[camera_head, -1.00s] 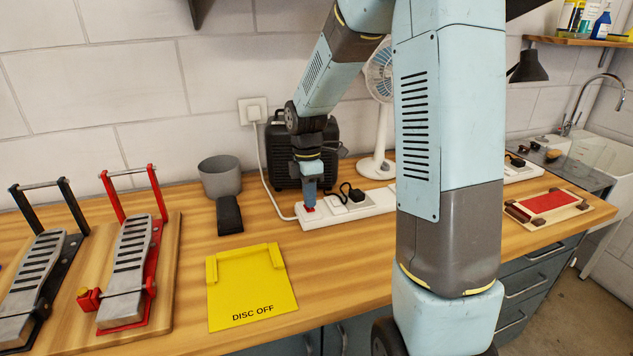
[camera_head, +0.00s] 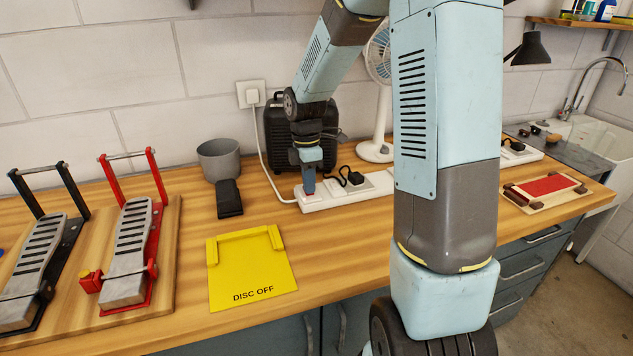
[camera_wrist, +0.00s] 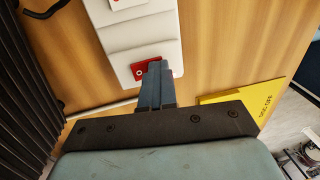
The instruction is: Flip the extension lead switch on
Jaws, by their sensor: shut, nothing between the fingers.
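The white extension lead (camera_head: 329,199) lies on the wooden bench, with a black plug (camera_head: 354,179) in one socket and its cable running to the wall socket (camera_head: 250,94). Its red switch (camera_wrist: 140,69) sits at the lead's near end in the wrist view. My gripper (camera_head: 308,190) points down over this end in the head view. In the wrist view my gripper (camera_wrist: 155,68) is shut and empty, its fingertips at the red switch and covering part of it. I cannot tell whether the tips touch it or which way the switch is set.
A black ribbed box (camera_head: 283,139) stands close behind the lead, and a white fan (camera_head: 377,150) stands behind it. A grey cup (camera_head: 218,158), a yellow "DISC OFF" plate (camera_head: 250,272) and pedals (camera_head: 128,250) are to the left. Bare bench lies in front of the lead.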

